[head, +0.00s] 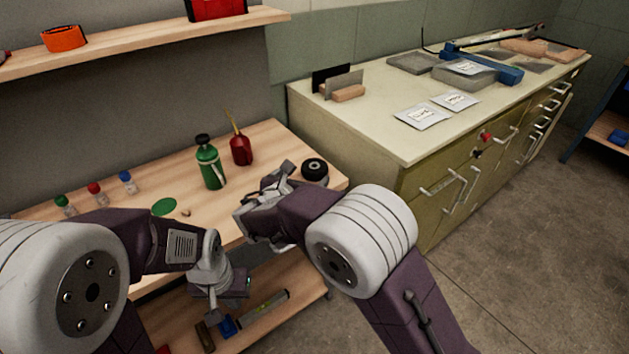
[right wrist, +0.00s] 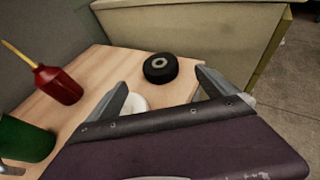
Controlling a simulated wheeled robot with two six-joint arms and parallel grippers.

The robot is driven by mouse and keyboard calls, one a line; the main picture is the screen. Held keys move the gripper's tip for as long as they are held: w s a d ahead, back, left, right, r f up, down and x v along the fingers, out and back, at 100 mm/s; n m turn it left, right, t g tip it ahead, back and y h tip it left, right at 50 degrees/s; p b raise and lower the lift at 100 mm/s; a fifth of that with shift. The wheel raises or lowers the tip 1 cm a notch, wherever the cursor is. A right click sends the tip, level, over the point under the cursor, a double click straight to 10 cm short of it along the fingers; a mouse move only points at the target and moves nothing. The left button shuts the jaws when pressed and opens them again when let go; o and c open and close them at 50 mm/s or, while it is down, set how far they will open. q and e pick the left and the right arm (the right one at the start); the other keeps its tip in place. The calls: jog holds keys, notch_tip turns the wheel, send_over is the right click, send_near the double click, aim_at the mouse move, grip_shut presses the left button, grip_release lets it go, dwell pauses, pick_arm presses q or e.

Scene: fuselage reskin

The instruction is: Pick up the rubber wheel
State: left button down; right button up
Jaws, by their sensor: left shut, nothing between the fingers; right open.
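The rubber wheel (head: 315,170) is a small black wheel with a pale hub, lying flat near the right end of the wooden workbench. It also shows in the right wrist view (right wrist: 160,68), ahead of the fingers and between their lines. My right gripper (head: 275,180) is open and empty over the bench, just left of the wheel and apart from it. Its two fingers frame the wheel in the right wrist view (right wrist: 165,85). My left gripper (head: 212,315) is shut and empty, low in front of the bench.
A green can (head: 209,165) and a red oil can (head: 240,149) stand left of the wheel. A white round item (right wrist: 134,103) lies near the right gripper's left finger. Small bottles (head: 95,192) and a green disc (head: 164,207) are further left. A cabinet (head: 400,150) adjoins the bench's right end.

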aim_at(313, 167)
jog(key=shift+s+a, duration=0.1)
jog(key=shift+a, duration=0.05)
jog(key=shift+d+f, duration=0.1)
jog(key=shift+d, duration=0.1)
jog(key=b+x, duration=0.2)
jog(key=x, duration=0.7)
jog(key=shift+a, duration=0.1)
jog(key=shift+c, duration=0.6)
jog(key=c, duration=1.6)
notch_tip(313, 167, up, 5)
jog(key=shift+f+p, duration=0.1)
jog(key=shift+p, duration=1.15)
jog(key=s+d+r, duration=0.2)
jog(key=s, duration=0.1)
jog(key=s+d+r, duration=0.2)
jog(key=s, duration=0.1)
jog(key=s+d+r, duration=0.2)
jog(key=s, duration=0.1)
jog(key=shift+s+d+r+p, duration=0.15)
jog(key=shift+s+d+p, duration=0.1)
jog(key=shift+d+p, duration=0.1)
